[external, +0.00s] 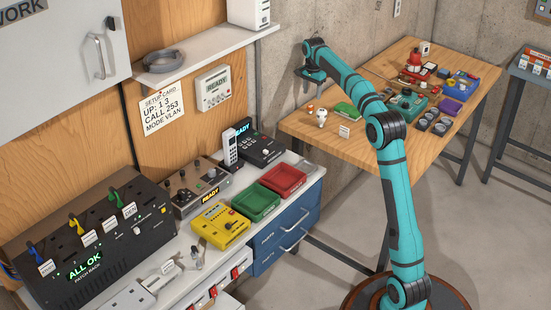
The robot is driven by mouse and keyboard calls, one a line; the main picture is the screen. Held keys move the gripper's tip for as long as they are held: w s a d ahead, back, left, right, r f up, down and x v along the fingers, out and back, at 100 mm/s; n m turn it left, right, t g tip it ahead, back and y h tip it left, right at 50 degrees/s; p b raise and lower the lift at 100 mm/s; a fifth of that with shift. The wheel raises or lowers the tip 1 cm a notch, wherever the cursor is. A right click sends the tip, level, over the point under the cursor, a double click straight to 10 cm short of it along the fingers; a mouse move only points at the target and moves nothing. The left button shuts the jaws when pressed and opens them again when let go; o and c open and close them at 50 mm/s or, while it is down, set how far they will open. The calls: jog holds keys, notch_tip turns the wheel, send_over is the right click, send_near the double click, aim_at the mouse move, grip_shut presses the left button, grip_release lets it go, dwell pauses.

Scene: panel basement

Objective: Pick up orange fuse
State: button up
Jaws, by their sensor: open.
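My gripper (308,76) hangs from the teal arm above the far left part of the wooden table (300,128). It is open, and I see nothing held in it; its fingertips are small and dark here. On the table below it stands a small orange-and-white piece (310,108), possibly the orange fuse, though it is too small to be sure. A small white piece with a dark top (321,117) stands just right of it. My gripper is apart from both.
A green tray (347,110) and a small white card (344,131) lie right of these pieces. The left workbench holds a yellow box (220,226) and a red tray (283,181).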

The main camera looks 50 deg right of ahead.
aim_at(311, 106)
notch_tip(311, 106, down, 4)
jog(key=shift+r, duration=0.25)
jog(key=shift+w+d+f, duration=0.1)
jog(key=shift+w+f, duration=0.05)
jog(key=shift+f, duration=1.15)
jog(key=shift+w+f, duration=0.15)
jog(key=shift+f, duration=1.15)
jog(key=c, duration=1)
